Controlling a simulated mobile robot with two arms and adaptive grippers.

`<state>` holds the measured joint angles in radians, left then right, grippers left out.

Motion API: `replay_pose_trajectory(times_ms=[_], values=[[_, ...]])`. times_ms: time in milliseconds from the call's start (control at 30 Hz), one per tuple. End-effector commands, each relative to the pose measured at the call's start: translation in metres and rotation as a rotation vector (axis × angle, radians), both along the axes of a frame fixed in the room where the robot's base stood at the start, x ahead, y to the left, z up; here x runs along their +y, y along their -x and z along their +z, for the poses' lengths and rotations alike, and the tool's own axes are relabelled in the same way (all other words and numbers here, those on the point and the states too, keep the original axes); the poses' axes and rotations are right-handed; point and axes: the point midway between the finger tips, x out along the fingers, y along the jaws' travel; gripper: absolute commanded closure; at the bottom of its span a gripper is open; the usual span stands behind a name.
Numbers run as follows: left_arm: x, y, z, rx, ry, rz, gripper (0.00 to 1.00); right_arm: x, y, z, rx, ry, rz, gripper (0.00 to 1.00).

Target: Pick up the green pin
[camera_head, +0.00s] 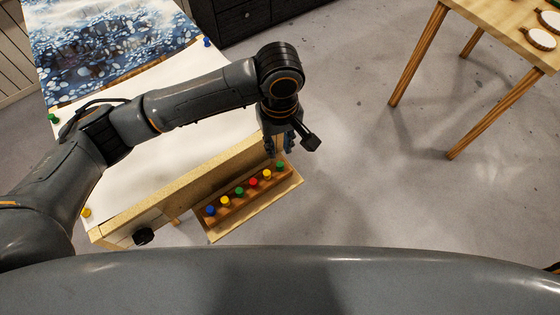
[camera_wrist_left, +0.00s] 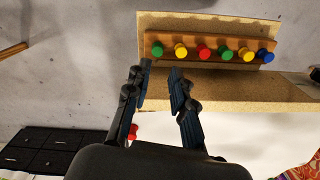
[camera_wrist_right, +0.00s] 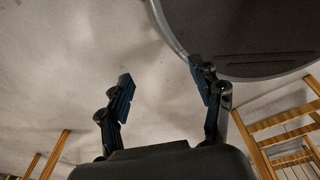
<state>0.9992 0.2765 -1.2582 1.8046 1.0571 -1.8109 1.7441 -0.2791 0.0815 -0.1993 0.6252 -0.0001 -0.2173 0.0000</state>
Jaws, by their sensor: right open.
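A wooden rack (camera_head: 246,196) holds a row of coloured pins on a small ledge at the front of the white table. One green pin (camera_head: 280,167) stands at the rack's right end, and another green pin (camera_head: 239,191) is near its middle. In the left wrist view they are the end green pin (camera_wrist_left: 157,49) and the middle green pin (camera_wrist_left: 227,52). My left gripper (camera_head: 279,149) is open and empty, close to the end green pin but apart from it. A third green pin (camera_head: 53,118) is at the table's left edge. My right gripper (camera_wrist_right: 160,79) is open and empty.
The white table (camera_head: 207,136) carries a blue patterned cloth (camera_head: 105,45). A blue pin (camera_head: 207,42) and a yellow pin (camera_head: 86,213) sit at its edges. A wooden table (camera_head: 490,15) stands at the right, with clear floor between. Dark drawers (camera_head: 240,18) are behind.

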Motion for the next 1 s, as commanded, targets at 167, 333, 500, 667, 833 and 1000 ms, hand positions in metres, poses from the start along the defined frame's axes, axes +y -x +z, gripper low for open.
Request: replay_pose_trajectory(times_ms=[167, 333, 500, 667, 833, 1000], values=[[0.0, -0.001, -0.025, 0.0, 0.0, 0.002, 0.77, 0.002, 0.036, -0.002, 0.05, -0.001, 0.001, 0.35], [0.0, -0.001, -0.036, -0.001, 0.0, 0.001, 0.77, 0.003, 0.04, -0.001, 0.057, -0.001, 0.001, 0.35], [-0.002, 0.0, -0.06, 0.0, -0.001, 0.001, 0.77, 0.004, 0.018, 0.006, 0.025, -0.004, 0.002, 0.35], [-0.002, 0.0, -0.079, -0.002, 0.0, 0.0, 0.77, 0.004, 0.011, 0.007, 0.013, -0.005, 0.001, 0.35], [-0.002, 0.0, -0.083, -0.003, 0.001, -0.001, 0.77, 0.003, 0.014, 0.006, 0.018, -0.003, -0.001, 0.35], [-0.002, 0.0, -0.083, -0.003, 0.001, -0.001, 0.91, 0.002, 0.019, 0.006, 0.026, -0.002, -0.002, 0.35]])
